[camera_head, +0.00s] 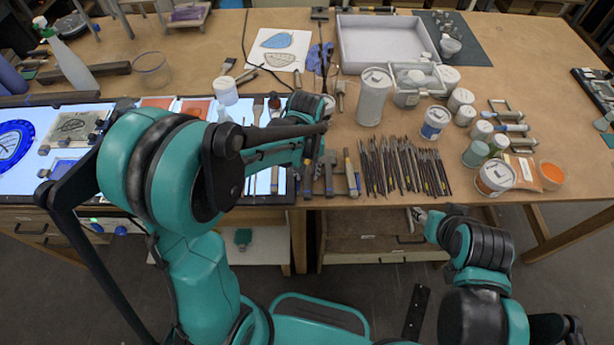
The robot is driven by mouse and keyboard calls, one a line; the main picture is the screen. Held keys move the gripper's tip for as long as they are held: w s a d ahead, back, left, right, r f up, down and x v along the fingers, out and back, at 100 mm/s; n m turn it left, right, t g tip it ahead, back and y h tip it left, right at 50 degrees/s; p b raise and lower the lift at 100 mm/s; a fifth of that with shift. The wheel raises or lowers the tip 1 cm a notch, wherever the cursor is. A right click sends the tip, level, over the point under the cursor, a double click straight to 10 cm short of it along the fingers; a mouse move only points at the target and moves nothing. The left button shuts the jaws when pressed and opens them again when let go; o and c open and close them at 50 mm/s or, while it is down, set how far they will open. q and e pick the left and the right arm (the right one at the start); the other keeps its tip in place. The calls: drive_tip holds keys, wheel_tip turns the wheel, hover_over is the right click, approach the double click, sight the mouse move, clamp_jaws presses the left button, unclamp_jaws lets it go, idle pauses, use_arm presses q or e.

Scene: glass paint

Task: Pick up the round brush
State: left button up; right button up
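A row of thin brushes (404,166) lies side by side near the table's front edge, right of centre. I cannot tell which one is the round brush. A wider brush (258,108) lies on the light panel, partly behind my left arm. My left gripper (314,142) is above the front of the table, left of the brush row and apart from it. Its fingers are dark and foreshortened, so their opening does not show. My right arm is low at the right, in front of the table. Its gripper end (418,222) is small and unclear below the table edge.
Hand tools (351,174) lie between my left gripper and the brushes. A tall white container (373,97) stands behind the brushes. Paint jars (495,177) crowd their right side. A white tray (346,45) is at the back.

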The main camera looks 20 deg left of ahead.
sight(307, 174)
use_arm(q)
clamp_jaws()
drive_tip(key=shift+r, duration=0.15)
drive_tip(key=shift+r, duration=0.25)
wheel_tip(307, 174, up, 4)
drive_tip(key=shift+p, duration=0.85)
drive_tip(key=s+d+r+p, duration=0.1)
drive_tip(key=s+d+r, duration=0.2)
drive_tip(key=d+r, duration=0.3)
drive_tip(key=d, duration=0.5)
drive_tip(key=shift+d+r+p, duration=0.15)
drive_tip(key=shift+d+p, duration=0.05)
drive_tip(key=shift+p, duration=0.2)
